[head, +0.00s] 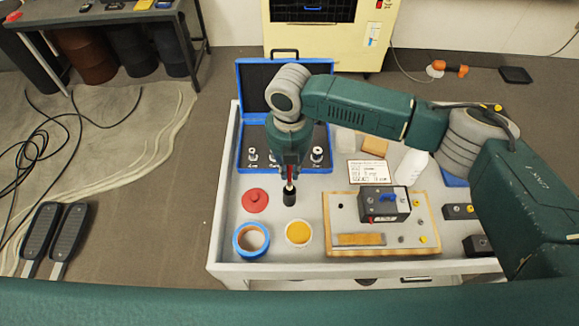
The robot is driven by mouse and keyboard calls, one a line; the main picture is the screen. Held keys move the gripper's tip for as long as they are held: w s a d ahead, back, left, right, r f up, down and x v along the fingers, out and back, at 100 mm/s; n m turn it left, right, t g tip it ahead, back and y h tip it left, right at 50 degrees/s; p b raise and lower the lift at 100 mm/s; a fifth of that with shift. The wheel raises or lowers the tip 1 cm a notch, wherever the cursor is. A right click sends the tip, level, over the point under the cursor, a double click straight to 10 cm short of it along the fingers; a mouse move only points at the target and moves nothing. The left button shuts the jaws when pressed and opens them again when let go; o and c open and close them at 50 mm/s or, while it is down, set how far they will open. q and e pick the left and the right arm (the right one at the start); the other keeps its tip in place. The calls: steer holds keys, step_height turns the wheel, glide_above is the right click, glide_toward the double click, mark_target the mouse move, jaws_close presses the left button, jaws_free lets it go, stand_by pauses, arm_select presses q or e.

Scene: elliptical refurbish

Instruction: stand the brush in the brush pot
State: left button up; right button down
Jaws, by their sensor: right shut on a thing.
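My right gripper (289,172) points down over the white-topped bench, left of its middle. It is shut on a slim upright thing, seemingly the brush (289,185), with a bit of red between the fingers and a pale part below. A short black cylinder (290,197) is directly under the pale part. I cannot tell whether it is the brush's dark end or a narrow pot around it, nor whether it touches the bench. A round white tub with a yellow inside (299,233) stands just in front. No pot is clearly identifiable. My left gripper is not in view.
An open blue case (241,150) is behind. A wooden board (340,215) with a dark block (384,205), a white bottle (411,167) and a label card (369,172) are to the right.

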mark_target(289, 180)
steer(key=shift+f, duration=0.5)
steer(key=shift+f+b, duration=0.5)
steer(key=shift+f, duration=0.2)
steer(key=shift+f+b, duration=0.35)
steer(key=shift+f, duration=0.3)
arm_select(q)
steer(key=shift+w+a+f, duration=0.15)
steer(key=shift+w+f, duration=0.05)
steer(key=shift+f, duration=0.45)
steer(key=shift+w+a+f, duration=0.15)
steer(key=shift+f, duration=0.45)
arm_select(e)
steer(key=shift+f, duration=0.6)
steer(key=c, duration=1.7)
jaws_free()
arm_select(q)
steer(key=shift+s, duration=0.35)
arm_select(e)
steer(key=shift+o, duration=0.2)
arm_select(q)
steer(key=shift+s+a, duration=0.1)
arm_select(e)
steer(key=shift+r, duration=0.15)
